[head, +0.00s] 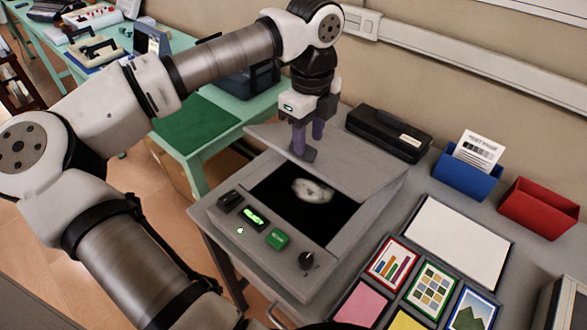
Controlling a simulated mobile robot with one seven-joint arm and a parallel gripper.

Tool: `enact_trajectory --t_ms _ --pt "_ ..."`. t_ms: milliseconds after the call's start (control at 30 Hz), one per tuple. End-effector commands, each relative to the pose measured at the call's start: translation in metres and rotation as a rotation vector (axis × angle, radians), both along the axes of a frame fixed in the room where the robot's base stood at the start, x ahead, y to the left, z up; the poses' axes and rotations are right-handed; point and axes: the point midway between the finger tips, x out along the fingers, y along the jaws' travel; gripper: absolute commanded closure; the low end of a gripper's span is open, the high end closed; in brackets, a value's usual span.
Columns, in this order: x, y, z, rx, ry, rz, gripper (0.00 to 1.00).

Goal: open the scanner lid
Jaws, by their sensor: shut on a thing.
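The grey scanner (262,252) stands on a small table, with dark glass and a control panel along its front. Its flat grey lid (350,172) is tilted up part way, hinged at the back, and the dark glass shows beneath its front edge. A pale oval patch (312,190) shows on the glass. My gripper (305,145) points down with purple fingers at the lid's left front part and is shut on the lid. The exact contact is partly hidden by the fingers.
A black box (389,133) lies behind the lid. A blue bin (467,178) with a printed sheet and a red bin (538,209) stand at the right. Picture cards and a white panel (458,241) lie right of the scanner. A green table (205,125) is behind left.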

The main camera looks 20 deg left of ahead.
Motion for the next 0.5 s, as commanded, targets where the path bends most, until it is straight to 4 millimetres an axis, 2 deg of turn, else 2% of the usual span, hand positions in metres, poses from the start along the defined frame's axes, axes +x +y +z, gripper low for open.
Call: enact_trajectory --t_ms 33,200,500 --pt "-0.003 0.001 -0.009 -0.006 -0.004 -0.001 0.69" --pt "-0.016 0.005 -0.032 -0.005 -0.005 0.001 0.69" --pt "-0.025 0.009 -0.050 -0.001 -0.004 0.001 0.69"
